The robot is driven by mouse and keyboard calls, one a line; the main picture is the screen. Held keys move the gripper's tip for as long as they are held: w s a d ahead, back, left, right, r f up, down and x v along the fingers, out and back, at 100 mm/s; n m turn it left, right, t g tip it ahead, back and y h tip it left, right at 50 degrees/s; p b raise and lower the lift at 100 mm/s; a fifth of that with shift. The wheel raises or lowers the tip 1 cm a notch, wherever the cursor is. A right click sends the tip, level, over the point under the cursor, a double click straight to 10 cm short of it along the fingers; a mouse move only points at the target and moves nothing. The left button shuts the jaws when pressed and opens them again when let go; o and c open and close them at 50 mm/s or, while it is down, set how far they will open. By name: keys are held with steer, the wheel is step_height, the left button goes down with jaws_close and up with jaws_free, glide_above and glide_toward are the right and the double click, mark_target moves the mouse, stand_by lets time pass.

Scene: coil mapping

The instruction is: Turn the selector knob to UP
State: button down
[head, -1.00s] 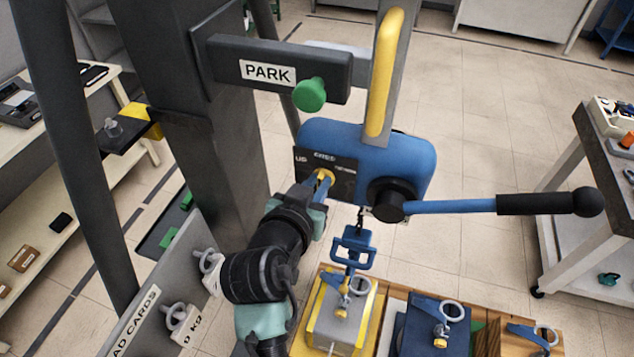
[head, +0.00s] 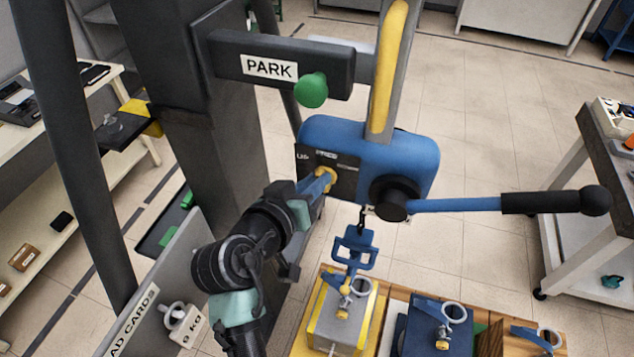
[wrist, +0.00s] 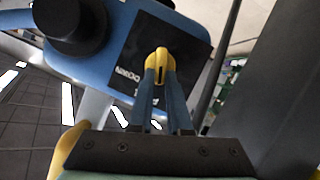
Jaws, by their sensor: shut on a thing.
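The yellow selector knob (wrist: 160,62) sits on a black plate (wrist: 185,50) on the face of the blue hoist body (head: 405,158). My gripper (head: 326,180) is shut on the knob; in the wrist view its two fingers (wrist: 158,85) close around the knob's sides. In the wrist view a dark line on the knob runs roughly along the fingers. The plate carries small white lettering, partly readable as "UP" at its upper left in the head view and "DOWN" in the wrist view. The fingers hide part of the plate, and I cannot tell which label the knob points to.
A blue lever with a black grip (head: 553,202) sticks out right of the hoist. A blue hook (head: 356,248) hangs below, over a grey weight (head: 338,315). A beam marked PARK (head: 270,66) with a green knob (head: 312,90) is above. A dark column (head: 212,140) stands left.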

steer(key=shift+w+a+f+n+h+b, duration=0.15)
steer(key=shift+n+h+b, duration=0.2)
steer(key=shift+n+h, duration=0.25)
steer(key=shift+s+a+f+n+h+b, duration=0.15)
steer(key=shift+n+h+b, duration=0.2)
steer(key=shift+n, duration=0.35)
steer(key=shift+w+r, duration=0.1)
steer(key=c, duration=0.9)
jaws_free()
steer(key=shift+o, duration=0.2)
steer(key=b+v, duration=0.4)
steer(key=v, duration=0.9)
steer(key=shift+a, duration=0.1)
